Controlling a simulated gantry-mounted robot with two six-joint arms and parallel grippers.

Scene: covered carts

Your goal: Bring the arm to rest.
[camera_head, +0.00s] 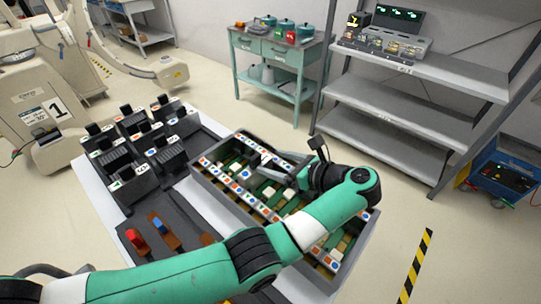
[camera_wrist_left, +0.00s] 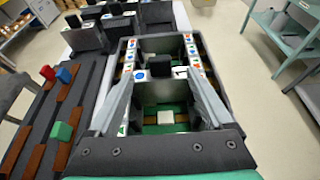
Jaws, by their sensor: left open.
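My left arm reaches in from the lower left in the head view. Its gripper (camera_head: 272,172) hangs over a grey bin (camera_head: 222,196) with compartments and strips of coloured symbols. In the wrist view the two fingers of the gripper (camera_wrist_left: 161,76) stand wide apart with nothing held between them. The bin (camera_wrist_left: 226,97) lies below them. White and green pieces lie in the bin; part of it is hidden by my arm. My right gripper shows in neither view.
Black racks (camera_head: 126,170) with symbol labels stand left of the bin. Red and blue blocks sit on a dark slotted board (camera_head: 187,228). A green cart (camera_head: 268,60) and grey shelves (camera_head: 400,90) stand behind. Floor to the right is mostly clear.

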